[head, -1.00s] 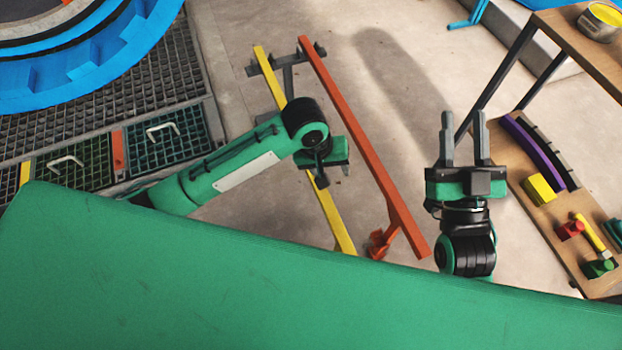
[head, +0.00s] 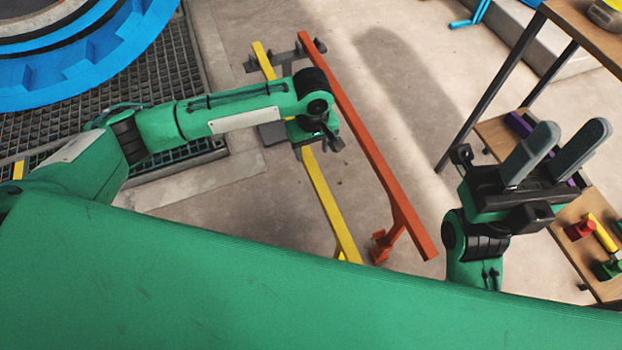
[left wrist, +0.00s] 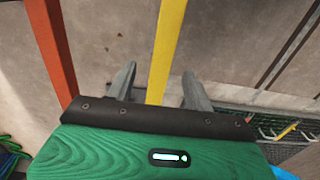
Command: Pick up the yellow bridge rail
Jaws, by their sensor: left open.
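The yellow bridge rail (head: 328,203) lies along a dark stand, left of the orange-red rail (head: 370,140). My left gripper (head: 316,138) is over the middle of the yellow rail in the head view, its fingers mostly hidden there. In the left wrist view the fingers of the open left gripper (left wrist: 158,84) are on either side of the yellow rail (left wrist: 167,45), with a gap on both sides. My right gripper (head: 571,128) is open and empty at the right, fingers pointing up in the picture.
The orange-red rail runs close beside my left gripper, and it shows at left in the left wrist view (left wrist: 52,45). A wooden shelf unit (head: 565,225) with small coloured parts stands near my right gripper. A blue ring (head: 85,65) and floor grating (head: 70,130) are at left.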

